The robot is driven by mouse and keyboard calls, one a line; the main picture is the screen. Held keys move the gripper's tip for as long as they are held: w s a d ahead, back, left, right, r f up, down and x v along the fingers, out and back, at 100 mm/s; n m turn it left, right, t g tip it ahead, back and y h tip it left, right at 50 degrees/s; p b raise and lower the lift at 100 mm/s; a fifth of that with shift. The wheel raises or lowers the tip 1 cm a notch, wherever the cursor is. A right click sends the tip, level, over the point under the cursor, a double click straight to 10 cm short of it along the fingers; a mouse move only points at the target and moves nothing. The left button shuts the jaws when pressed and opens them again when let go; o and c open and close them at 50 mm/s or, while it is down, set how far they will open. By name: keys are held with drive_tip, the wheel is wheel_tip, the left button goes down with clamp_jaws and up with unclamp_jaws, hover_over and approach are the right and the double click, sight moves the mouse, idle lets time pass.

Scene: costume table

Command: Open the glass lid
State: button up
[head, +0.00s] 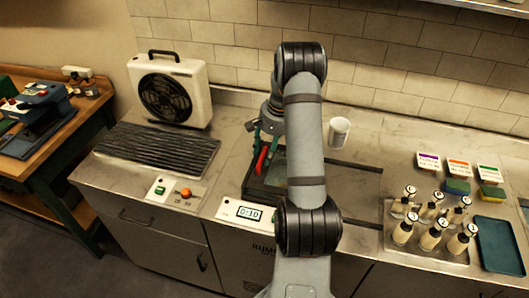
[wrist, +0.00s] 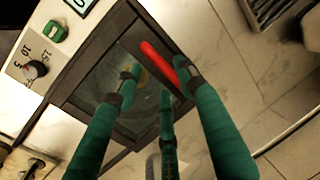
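The glass lid (wrist: 92,82) is a clear pane in a dark frame, set in the counter. In the wrist view it looks shut, lying flat. A red handle bar (wrist: 153,56) runs along one edge of its frame. In the head view the red handle (head: 260,163) shows left of my arm, which hides much of the lid. My gripper (wrist: 159,77) has green fingers spread apart above the handle. The bar's near end lies between the fingertips in the picture; I cannot tell whether they touch it. The fingers also show in the head view (head: 262,143).
A white cup (head: 339,131) stands behind the lid area. A timer panel reading 0:30 (head: 248,212) is at the front. A fan unit (head: 170,92) and dark ribbed mat (head: 157,149) are left. Numbered bottles (head: 431,234) and a teal tray (head: 501,246) are right.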

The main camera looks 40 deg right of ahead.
drive_tip(key=shift+w+a+f, duration=0.1)
drive_tip(key=shift+w+f, duration=0.05)
drive_tip(key=shift+f, duration=0.3)
drive_tip(key=shift+w+a+f, duration=0.1)
drive_tip(key=shift+w+f, duration=0.05)
drive_tip(key=shift+f, duration=0.3)
drive_tip(key=shift+c, duration=1.4)
clamp_jaws()
